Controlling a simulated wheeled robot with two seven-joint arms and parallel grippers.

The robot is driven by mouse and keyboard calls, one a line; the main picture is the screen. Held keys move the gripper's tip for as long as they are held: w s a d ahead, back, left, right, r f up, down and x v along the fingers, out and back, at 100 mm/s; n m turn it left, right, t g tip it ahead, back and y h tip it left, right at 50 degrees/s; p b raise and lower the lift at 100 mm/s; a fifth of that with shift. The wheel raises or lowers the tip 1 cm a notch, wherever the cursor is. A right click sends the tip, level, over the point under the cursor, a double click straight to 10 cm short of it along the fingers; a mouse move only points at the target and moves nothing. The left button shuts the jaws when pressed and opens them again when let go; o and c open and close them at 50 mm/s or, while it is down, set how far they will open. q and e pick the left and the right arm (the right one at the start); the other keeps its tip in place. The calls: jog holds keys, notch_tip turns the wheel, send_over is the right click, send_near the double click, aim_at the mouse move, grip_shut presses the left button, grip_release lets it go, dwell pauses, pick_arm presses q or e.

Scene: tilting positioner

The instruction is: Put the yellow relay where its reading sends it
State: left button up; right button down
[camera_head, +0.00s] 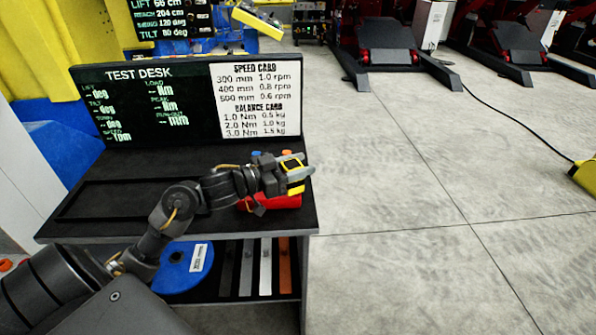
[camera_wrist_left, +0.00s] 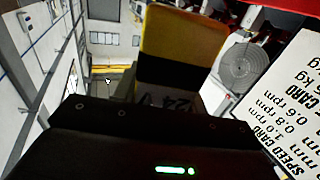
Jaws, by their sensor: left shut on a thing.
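The yellow relay (camera_head: 295,189) is a small yellow block with a black band, held above the right end of the test desk (camera_head: 130,165). In the left wrist view, the relay (camera_wrist_left: 182,35) stands up in front of the camera, with a partly hidden "24 V" mark on its pale lower part. My left gripper (camera_head: 296,175) is shut on it. The desk's display (camera_head: 150,100) shows dashes for its values, with the speed and balance card (camera_head: 258,98) beside them. My right gripper is not in view.
A red object (camera_head: 270,202) lies on the desk below my gripper. Small blue (camera_head: 256,153) and orange (camera_head: 287,153) pieces show behind it. The shelf below holds a blue disc (camera_head: 178,272) and several coloured bars (camera_head: 265,267). The floor to the right is mostly clear, with a black cable.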

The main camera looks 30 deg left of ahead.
pick_arm(q)
jog(key=shift+f, duration=0.8)
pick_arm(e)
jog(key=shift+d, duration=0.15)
pick_arm(q)
jog(key=shift+f, duration=0.15)
jog(key=o, duration=1.1)
jog(key=shift+s, duration=0.1)
jog(key=b+v, duration=0.1)
jog(key=v, duration=1.1)
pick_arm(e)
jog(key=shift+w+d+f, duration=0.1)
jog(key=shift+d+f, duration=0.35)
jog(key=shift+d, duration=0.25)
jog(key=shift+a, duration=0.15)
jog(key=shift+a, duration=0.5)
